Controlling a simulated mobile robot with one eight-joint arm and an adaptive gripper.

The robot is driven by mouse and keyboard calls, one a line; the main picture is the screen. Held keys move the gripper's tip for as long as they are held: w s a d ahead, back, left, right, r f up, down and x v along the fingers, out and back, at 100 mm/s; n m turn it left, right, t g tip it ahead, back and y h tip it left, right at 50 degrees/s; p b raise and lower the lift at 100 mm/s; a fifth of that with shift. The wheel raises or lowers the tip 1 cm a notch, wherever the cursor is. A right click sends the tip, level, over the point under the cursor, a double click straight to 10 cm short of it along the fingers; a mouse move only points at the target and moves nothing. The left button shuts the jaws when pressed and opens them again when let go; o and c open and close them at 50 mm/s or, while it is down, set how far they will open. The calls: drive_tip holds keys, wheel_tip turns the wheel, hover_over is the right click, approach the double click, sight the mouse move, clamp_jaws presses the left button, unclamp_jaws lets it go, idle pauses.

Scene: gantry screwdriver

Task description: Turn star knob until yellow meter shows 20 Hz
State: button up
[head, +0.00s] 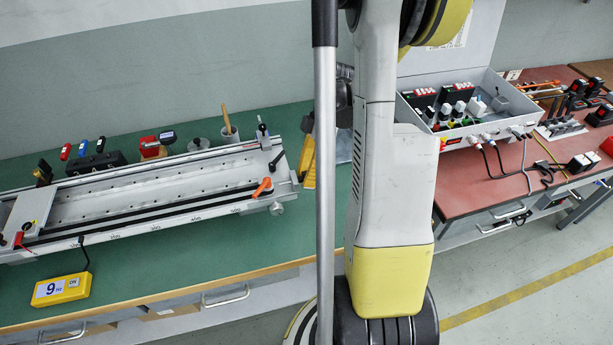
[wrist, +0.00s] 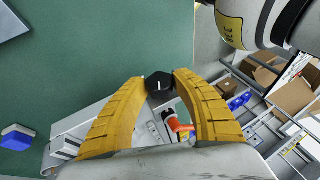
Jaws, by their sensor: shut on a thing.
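The yellow meter (head: 62,290) lies on the green bench at the lower left of the head view, and its display reads 9 Hz. A cable runs from it to the long metal rail device (head: 150,190). In the wrist view, my gripper (wrist: 159,82) has its two yellow ribbed fingers shut on a dark knob (wrist: 159,87) with a white mark on its face. I take this to be the star knob; its outline is partly hidden by the fingertips. An orange lever (wrist: 179,125) shows between the fingers, just behind the knob.
The orange lever also shows at the rail's right end (head: 262,187). A red bench (head: 490,165) with a grey equipment case (head: 470,115) is at right. The green bench (wrist: 110,50) has clear surface near the knob.

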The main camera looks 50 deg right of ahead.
drive_tip(key=o, duration=1.2)
drive_tip(key=shift+c, duration=0.2)
drive_tip(key=shift+r, duration=0.1)
wheel_tip(320, 180, up, 10)
drive_tip(key=shift+f, duration=0.1)
